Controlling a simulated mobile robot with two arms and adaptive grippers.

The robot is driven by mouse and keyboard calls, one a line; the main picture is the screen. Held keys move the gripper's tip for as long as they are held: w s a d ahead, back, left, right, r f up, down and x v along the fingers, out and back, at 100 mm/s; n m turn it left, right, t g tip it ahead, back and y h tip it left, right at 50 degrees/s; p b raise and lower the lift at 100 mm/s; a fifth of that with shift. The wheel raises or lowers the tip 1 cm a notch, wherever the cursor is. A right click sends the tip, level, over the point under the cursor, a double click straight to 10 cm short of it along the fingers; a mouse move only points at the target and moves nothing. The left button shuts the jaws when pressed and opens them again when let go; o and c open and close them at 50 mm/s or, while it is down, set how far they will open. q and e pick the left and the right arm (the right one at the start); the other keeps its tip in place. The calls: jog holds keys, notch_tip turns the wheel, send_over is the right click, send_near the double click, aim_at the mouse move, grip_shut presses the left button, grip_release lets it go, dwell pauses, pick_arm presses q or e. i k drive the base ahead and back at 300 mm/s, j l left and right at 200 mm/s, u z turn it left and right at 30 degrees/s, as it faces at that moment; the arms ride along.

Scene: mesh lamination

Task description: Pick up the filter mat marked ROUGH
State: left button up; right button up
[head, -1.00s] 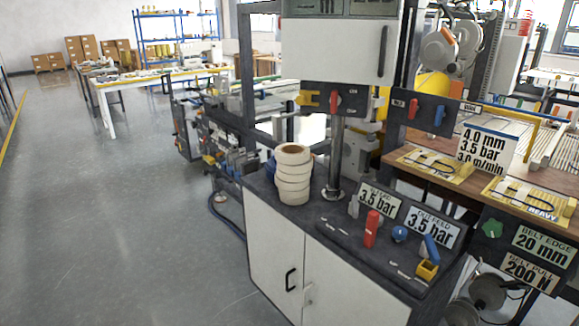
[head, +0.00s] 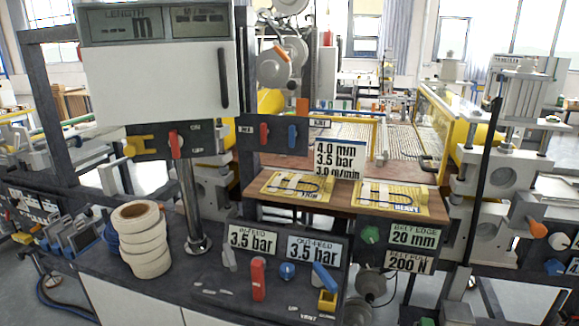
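I can make out no mat marked ROUGH in the head view. Two yellow cards lie side by side on a brown wooden shelf (head: 345,203). The left card (head: 272,189) and the right card (head: 410,208) each carry pale pieces and a dark curved line. The right card's lettering seems to read HEAVY; the left card's is too small to read surely. Neither of my grippers is in view.
A dark-topped cabinet (head: 110,268) stands in front, with a stack of cream tape rolls (head: 142,240) at left. A metal post (head: 191,205) carries a white display box (head: 155,80). A control panel (head: 270,265) with levers and a 4.0 mm sign (head: 340,160) are nearby.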

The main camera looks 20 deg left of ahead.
aim_at(68, 229)
jog(key=i+j, duration=0.1)
jog(key=j, duration=0.4)
jog(key=i+j, duration=0.1)
jog(key=j, duration=0.35)
jog(key=i+j, duration=0.15)
jog(key=j, duration=0.35)
jog(key=i+j, duration=0.1)
jog(key=j, duration=0.4)
jog(key=i+j, duration=0.1)
jog(key=j, duration=0.4)
jog(key=i+j, duration=0.1)
jog(key=j, duration=0.35)
